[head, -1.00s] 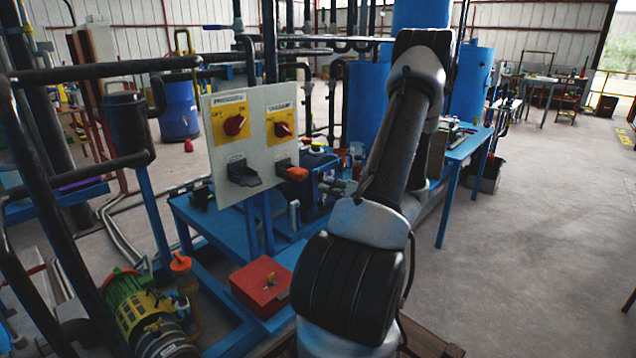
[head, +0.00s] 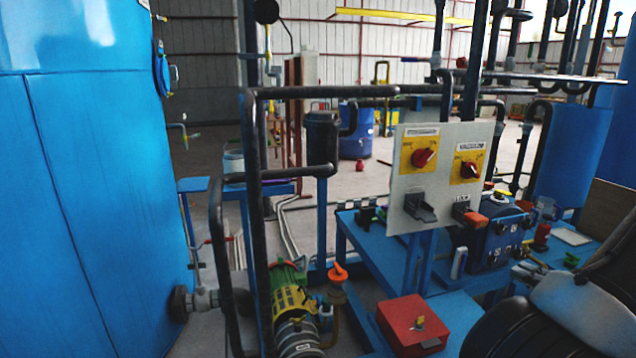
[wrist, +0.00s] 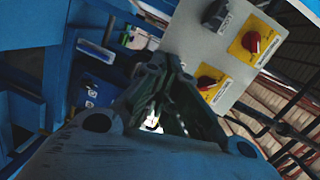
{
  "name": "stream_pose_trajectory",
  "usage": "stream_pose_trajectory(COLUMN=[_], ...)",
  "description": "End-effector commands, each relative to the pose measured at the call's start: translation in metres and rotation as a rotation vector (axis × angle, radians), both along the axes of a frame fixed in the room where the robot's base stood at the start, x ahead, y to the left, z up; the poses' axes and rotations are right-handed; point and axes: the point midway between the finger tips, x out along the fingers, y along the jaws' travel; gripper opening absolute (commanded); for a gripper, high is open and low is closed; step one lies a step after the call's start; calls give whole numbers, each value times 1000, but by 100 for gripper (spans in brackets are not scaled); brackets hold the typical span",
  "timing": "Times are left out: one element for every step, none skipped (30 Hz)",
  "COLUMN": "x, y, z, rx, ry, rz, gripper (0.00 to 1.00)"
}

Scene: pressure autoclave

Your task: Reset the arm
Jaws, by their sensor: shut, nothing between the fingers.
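My gripper (wrist: 160,64) shows in the wrist view with its dark green fingers drawn together and nothing held between them. A pale control panel (wrist: 195,35) with red knobs on yellow plates is beyond the fingers, up and to the right. In the head view my arm (head: 580,305) fills the lower right corner, and most of it is cut off by the frame edge.
The same panel (head: 400,208) stands on a blue bench (head: 365,242) left of my arm. A red box (head: 400,318) sits in front. A green and yellow pump (head: 290,300), dark pipes (head: 262,240) and a big blue tank (head: 80,200) crowd the left.

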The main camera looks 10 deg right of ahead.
Motion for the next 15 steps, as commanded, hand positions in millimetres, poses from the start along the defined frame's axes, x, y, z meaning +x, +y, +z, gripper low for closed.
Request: stream_pose_trajectory(x=[-10,-17,-27,-34,-40,-49,-55,-62,-71,-77,-84,-92,-98,-104,-111], y=[17,27,40,50,61,76,87,98,111,118,125,134,139,143,147], z=[-8,-11,-12,-11,-10,-7,-5,-1,3,6,10,15,20,25,32], rx=[101,161,227,272,308,347,368,381,387,380,368,339,308,272,212], ry=[63,107,171,221,277,358,427,496,587,654,720,809,874,937,1015], rz=[45,74,112,142,179,227,266,303,347,375,402,433,453,471,489], gripper=[0,0,0,0,0,0,0,0,0,0,0,0,0,0,0])
